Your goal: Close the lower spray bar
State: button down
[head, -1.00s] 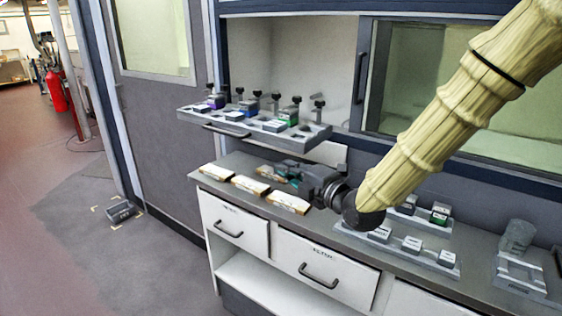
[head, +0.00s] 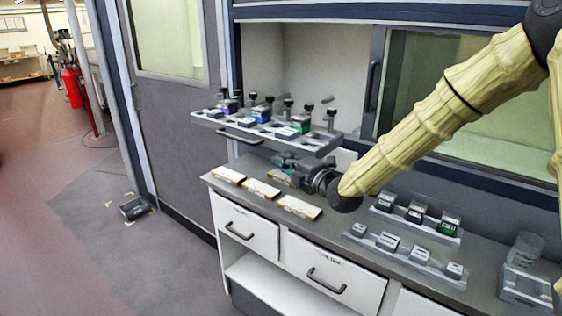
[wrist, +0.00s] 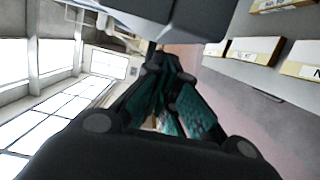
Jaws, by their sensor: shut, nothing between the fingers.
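A grey rack (head: 322,141), which I take to be the lower spray bar, sticks out from the opening of the tunnel. It has a dark handle (head: 238,136) on its front face and bears several black knobs and coloured blocks. My gripper (head: 280,161) is shut and empty, just below the rack's right part and above the counter. I cannot tell whether it touches the rack. In the wrist view its teal fingers (wrist: 162,62) are together, and a dark grey surface (wrist: 185,15) passes close by at the top.
The counter (head: 335,215) below bears three cream boxes (head: 262,188) and, at right, racks (head: 405,255) of small blocks. A clear jar (head: 524,252) stands far right. White drawers (head: 247,228) are beneath. A dark box (head: 134,208) lies on the floor at left.

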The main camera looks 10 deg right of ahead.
aim_at(324, 136)
jog(key=shift+w+d, duration=0.1)
jog(key=shift+w, duration=0.1)
jog(key=shift+w+d, duration=0.1)
jog(key=w+d+b, duration=0.5)
jog(key=w+d, duration=1)
jog(key=shift+w+d, duration=0.35)
jog(key=shift+s+a, duration=0.1)
